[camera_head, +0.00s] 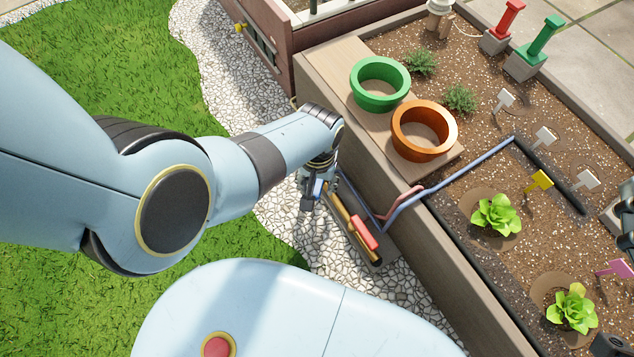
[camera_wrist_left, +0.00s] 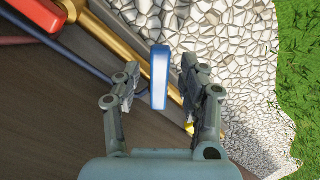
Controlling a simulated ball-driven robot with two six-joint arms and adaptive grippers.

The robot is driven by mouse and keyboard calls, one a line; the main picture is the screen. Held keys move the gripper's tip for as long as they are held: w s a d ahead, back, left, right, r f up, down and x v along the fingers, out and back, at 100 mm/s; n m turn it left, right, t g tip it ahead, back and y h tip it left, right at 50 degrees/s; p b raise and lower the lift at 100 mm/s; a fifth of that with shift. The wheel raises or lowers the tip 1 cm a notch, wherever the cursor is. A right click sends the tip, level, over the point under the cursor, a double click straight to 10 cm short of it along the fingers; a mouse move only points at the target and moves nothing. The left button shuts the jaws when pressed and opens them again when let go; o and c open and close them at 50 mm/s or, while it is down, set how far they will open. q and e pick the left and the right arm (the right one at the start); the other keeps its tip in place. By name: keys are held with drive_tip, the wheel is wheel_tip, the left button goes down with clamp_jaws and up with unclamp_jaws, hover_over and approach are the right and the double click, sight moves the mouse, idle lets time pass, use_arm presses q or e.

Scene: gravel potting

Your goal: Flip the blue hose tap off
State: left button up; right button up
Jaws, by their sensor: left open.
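The blue tap handle (camera_wrist_left: 159,77) stands between the two fingers of my left gripper (camera_wrist_left: 160,82) in the left wrist view. The fingers are open, with a gap on each side of the handle. In the head view my left gripper (camera_head: 313,192) is low beside the planter wall, at the upper end of the brass pipe, and only a bit of the blue handle (camera_head: 318,188) shows. A red tap handle (camera_head: 364,233) is further along the brass pipe (camera_wrist_left: 105,25). Dark parts at the right edge of the head view may be my right gripper (camera_head: 625,232), mostly cut off.
The wooden planter (camera_head: 470,290) rises right beside the taps. A green pot (camera_head: 380,84) and an orange pot (camera_head: 424,131) stand on its board. A blue hose (camera_head: 455,182) and a reddish hose run over its edge. White gravel (camera_head: 285,222) and grass lie left.

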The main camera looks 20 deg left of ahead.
idle(0.3)
use_arm(q)
clamp_jaws()
idle(0.3)
